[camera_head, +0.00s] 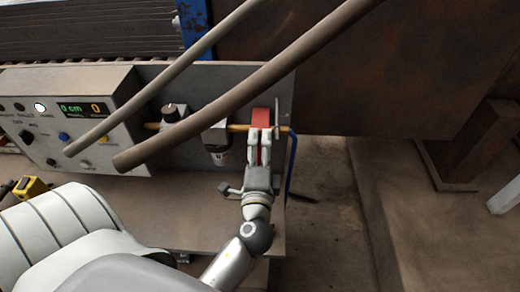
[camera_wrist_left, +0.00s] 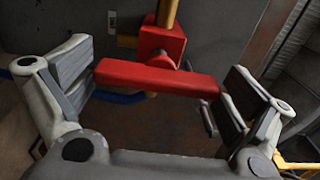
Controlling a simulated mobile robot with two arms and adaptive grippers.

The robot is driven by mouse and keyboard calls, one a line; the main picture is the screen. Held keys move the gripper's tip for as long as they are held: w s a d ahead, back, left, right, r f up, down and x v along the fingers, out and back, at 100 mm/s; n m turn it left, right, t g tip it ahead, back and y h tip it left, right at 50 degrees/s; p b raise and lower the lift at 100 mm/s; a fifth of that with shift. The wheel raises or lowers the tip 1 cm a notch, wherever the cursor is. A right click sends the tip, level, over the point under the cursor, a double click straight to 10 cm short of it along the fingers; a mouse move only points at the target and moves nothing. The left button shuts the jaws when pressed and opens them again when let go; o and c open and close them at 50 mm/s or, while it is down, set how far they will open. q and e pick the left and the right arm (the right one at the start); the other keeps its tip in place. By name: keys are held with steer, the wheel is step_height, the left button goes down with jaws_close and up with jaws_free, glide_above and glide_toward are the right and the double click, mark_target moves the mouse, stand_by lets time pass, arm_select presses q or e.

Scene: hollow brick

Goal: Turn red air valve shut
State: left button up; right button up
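The red air valve (camera_head: 261,116) sits on a brass-coloured pipe at the right end of the grey panel. In the left wrist view its red body (camera_wrist_left: 162,45) is on the pipe, and its red bar handle (camera_wrist_left: 158,79) lies crosswise to the pipe. My left gripper (camera_head: 259,136) is at the valve. In the left wrist view my left gripper (camera_wrist_left: 160,88) is wide open, with one finger beyond each end of the handle. The handle ends are close to the finger pads; I cannot tell whether they touch. My right gripper is not in view.
A control box (camera_head: 75,115) with a green display stands left of the valve. A regulator (camera_head: 174,114) and a filter bowl (camera_head: 217,152) sit on the same pipe. A blue hose (camera_head: 292,165) hangs just right of the valve. Two rods (camera_head: 240,85) cross in front.

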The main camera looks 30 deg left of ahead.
arm_select(q)
steer(key=shift+s+d, duration=0.1)
steer(key=shift+s+d+f, duration=0.1)
steer(key=shift+s+d, duration=0.05)
steer(key=shift+s, duration=0.1)
steer(key=v, duration=1.1)
steer(key=shift+s, duration=0.2)
